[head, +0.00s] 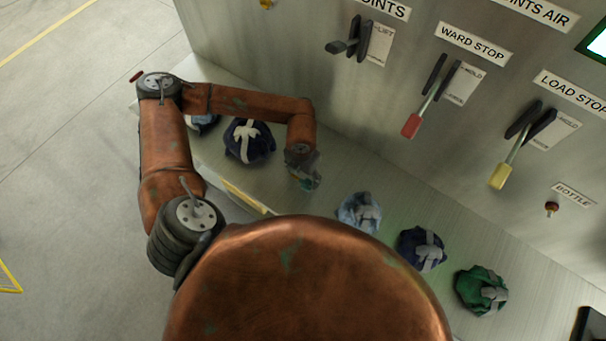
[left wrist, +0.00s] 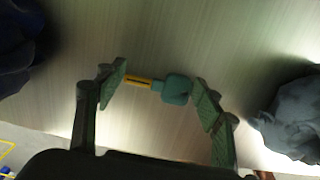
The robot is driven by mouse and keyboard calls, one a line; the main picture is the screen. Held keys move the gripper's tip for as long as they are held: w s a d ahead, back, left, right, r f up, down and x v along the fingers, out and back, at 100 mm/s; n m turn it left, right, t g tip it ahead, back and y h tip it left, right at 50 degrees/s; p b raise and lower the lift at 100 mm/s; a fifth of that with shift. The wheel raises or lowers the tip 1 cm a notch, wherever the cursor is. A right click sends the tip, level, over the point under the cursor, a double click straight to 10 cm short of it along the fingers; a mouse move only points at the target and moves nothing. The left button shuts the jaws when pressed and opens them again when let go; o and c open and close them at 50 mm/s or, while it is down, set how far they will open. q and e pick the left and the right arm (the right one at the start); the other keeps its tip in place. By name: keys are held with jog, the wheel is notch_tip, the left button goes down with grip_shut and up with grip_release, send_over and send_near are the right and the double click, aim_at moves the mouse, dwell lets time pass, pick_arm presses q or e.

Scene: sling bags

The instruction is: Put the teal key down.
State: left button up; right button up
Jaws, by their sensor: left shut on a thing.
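The teal key (left wrist: 177,89) has a teal block for a head and a yellow shank that points left in the left wrist view. It lies crosswise between the green-padded fingers of my left gripper (left wrist: 160,92), which is shut on it. In the head view my left gripper (head: 305,182) is over the pale shelf (head: 325,195), beside the panel. The key is too small there to make out clearly. Its height above the shelf is hard to tell. My right gripper is not in view.
On the shelf, a navy bag with a white strap (head: 248,140) is left of the gripper. A pale blue bag (head: 358,212), a navy bag (head: 420,250) and a green bag (head: 480,290) are to its right. Levers, one red-handled (head: 411,125), one yellow-handled (head: 499,176), stick out from the panel.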

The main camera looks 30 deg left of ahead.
aim_at(303, 180)
pick_arm(q)
jog(key=shift+f, duration=0.15)
jog(key=o, duration=1.1)
jog(key=shift+o, duration=0.2)
notch_tip(303, 180, up, 12)
jog(key=b, duration=0.1)
jog(key=shift+s+r, duration=0.2)
jog(key=shift+s, duration=0.1)
